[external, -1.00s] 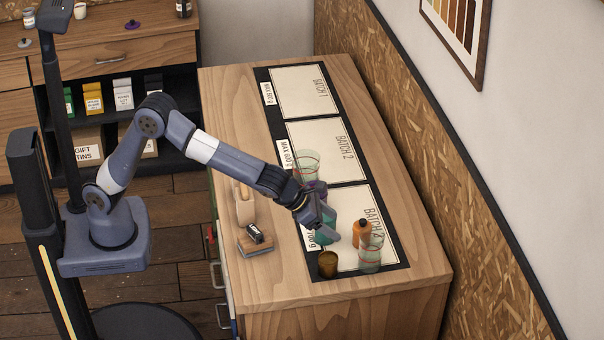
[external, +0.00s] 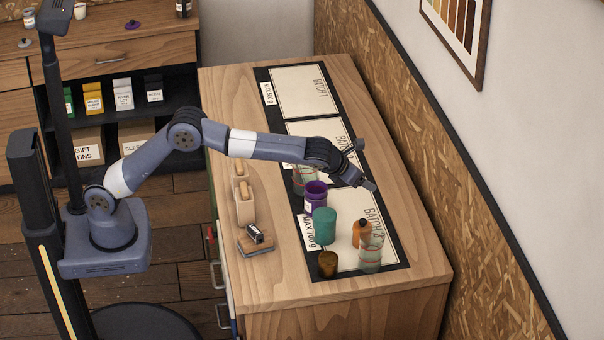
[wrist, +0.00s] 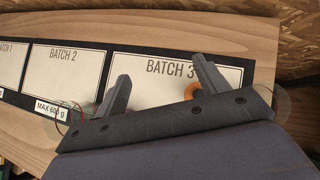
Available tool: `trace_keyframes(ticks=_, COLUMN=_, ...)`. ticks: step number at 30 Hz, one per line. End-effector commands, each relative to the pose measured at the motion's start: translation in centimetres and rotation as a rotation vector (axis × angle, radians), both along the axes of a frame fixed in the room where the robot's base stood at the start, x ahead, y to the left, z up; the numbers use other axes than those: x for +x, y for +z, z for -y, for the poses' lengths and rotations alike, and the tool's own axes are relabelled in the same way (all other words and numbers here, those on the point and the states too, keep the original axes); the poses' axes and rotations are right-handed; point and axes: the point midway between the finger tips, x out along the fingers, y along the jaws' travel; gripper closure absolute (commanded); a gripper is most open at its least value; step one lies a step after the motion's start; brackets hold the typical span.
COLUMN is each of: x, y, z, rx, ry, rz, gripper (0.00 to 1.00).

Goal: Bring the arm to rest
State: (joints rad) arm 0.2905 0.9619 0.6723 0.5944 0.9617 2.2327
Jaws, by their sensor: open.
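My gripper (external: 364,166) is above the wooden counter (external: 235,110), over the right edge of the black mat between the Batch 2 and Batch 3 panels. In the wrist view its two fingers (wrist: 160,80) are spread apart with nothing between them. The Batch 3 panel (wrist: 140,67) lies below them. The arm is stretched out across the counter, its forearm roughly level. Beneath and in front of the gripper stand a purple container (external: 316,195), a teal cylinder (external: 324,224), an orange bottle (external: 360,234), a clear glass (external: 371,252) and a brown cup (external: 328,264).
Another clear glass (external: 299,181) stands partly hidden under the arm. The Batch 1 panel (external: 302,92) is bare. A chipboard wall (external: 430,150) runs along the right side.

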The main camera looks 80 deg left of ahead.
Motion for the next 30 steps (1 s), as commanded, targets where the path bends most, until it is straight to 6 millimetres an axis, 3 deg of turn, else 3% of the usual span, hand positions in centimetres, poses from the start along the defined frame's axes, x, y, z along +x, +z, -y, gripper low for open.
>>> trace_keyframes(ticks=12, x=2.6, y=-0.3, z=-7.9, rx=-0.003, ry=0.257, rz=0.016, gripper=0.31)
trace_keyframes(ticks=21, x=2.5, y=-3.6, z=-7.8, rx=-0.003, ry=0.257, rz=0.014, gripper=0.31)
trace_keyframes(ticks=30, x=2.5, y=-4.0, z=-7.7, rx=-0.004, ry=0.257, rz=0.015, gripper=0.31)
